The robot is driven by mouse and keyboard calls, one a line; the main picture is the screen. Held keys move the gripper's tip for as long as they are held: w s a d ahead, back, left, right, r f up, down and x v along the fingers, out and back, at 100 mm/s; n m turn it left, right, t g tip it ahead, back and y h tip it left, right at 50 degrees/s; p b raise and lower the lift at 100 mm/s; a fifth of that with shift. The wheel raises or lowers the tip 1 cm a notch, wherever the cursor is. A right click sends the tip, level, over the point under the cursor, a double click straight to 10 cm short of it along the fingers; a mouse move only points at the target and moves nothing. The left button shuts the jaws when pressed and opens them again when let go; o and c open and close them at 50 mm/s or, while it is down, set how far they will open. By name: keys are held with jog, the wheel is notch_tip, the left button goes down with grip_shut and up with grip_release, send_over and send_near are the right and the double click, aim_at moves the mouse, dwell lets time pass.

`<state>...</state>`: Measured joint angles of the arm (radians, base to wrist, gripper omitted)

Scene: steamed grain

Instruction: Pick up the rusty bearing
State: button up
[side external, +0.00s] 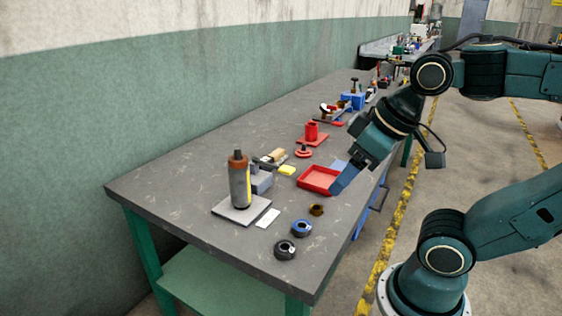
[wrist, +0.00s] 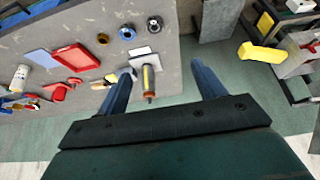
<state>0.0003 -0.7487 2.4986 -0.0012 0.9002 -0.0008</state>
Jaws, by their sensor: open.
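The rusty bearing (side external: 316,210) is a small brown ring lying flat on the grey bench, near its front edge. In the wrist view it shows as an orange-brown ring (wrist: 103,38) at upper left, outside the span of my fingers. My gripper (side external: 340,184) has blue fingers and hangs by the right side of the red tray, behind the bearing in the side view. The fingers (wrist: 162,68) are spread apart and empty in the wrist view. Nothing hides the bearing.
A blue bearing (side external: 301,228) and a dark bearing (side external: 285,249) lie beside the rusty one. The red tray (side external: 318,190) is close behind. A grey bottle with a brown top (side external: 239,180) stands on a pale plate (side external: 227,213). Bare bench top lies toward the near corner.

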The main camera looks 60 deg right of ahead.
jog(key=w+a+r+n+g+y, duration=0.1)
jog(key=w+r+n, duration=0.3)
jog(key=w, duration=0.5)
jog(key=n+g+y, duration=0.3)
jog(key=n, duration=0.6)
send_over(238, 161)
jog(key=d, duration=0.4)
notch_tip(238, 161, down, 7)
jog(key=shift+s+d+n, duration=0.1)
jog(key=shift+d+n, duration=0.2)
jog(key=shift+f, duration=0.1)
jog(key=shift+x, duration=0.75)
jog(key=shift+a+f, duration=0.1)
jog(key=shift+a, duration=0.05)
